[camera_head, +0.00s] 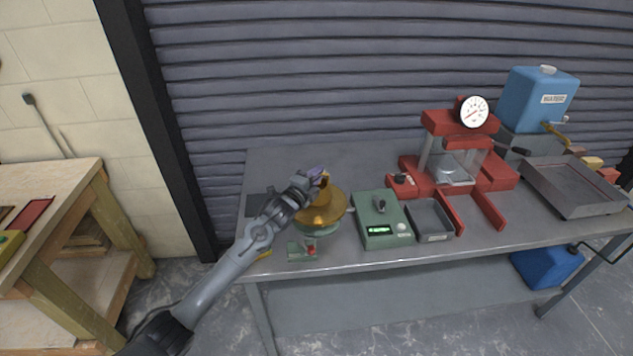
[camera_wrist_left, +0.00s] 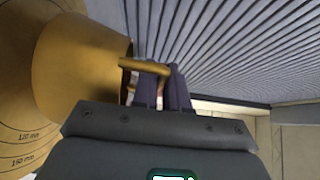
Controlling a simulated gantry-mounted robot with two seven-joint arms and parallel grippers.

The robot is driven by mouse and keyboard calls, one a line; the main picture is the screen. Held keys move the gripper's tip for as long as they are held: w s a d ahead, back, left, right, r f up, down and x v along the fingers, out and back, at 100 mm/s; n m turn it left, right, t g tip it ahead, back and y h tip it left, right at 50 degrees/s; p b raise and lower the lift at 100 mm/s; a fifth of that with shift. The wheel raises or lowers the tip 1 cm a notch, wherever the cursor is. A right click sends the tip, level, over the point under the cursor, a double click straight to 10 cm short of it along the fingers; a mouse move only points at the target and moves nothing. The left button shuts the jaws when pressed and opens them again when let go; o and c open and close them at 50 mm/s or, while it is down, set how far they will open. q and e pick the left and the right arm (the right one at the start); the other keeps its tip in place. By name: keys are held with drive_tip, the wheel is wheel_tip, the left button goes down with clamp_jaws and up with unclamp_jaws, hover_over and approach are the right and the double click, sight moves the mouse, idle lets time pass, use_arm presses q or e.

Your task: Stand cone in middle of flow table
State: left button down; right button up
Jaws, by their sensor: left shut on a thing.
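The brass cone (camera_wrist_left: 82,68) stands over the brass disc of the flow table (camera_head: 331,213), wide end toward the disc. It looks close to the middle; I cannot tell if its base touches. The disc (camera_wrist_left: 22,128) shows ring marks labelled in mm in the left wrist view. My left gripper (camera_head: 316,179) reaches in from the left, its purple fingers (camera_wrist_left: 163,86) shut on the cone's handle (camera_wrist_left: 146,67). In the head view the gripper partly hides the cone (camera_head: 323,193). My right gripper is not in view.
A green scale (camera_head: 375,231) stands just right of the flow table, with a grey tray (camera_head: 431,220) beside it. A red press with a gauge (camera_head: 473,112) stands behind. A blue water container (camera_head: 538,98) and a large metal tray (camera_head: 572,187) are at the right.

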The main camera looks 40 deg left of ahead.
use_arm(q)
wheel_tip(320, 180, down, 2)
drive_tip(key=shift+f, duration=0.1)
drive_tip(key=shift+f, duration=0.15)
drive_tip(key=c, duration=1.1)
unclamp_jaws()
drive_tip(key=shift+c, duration=0.2)
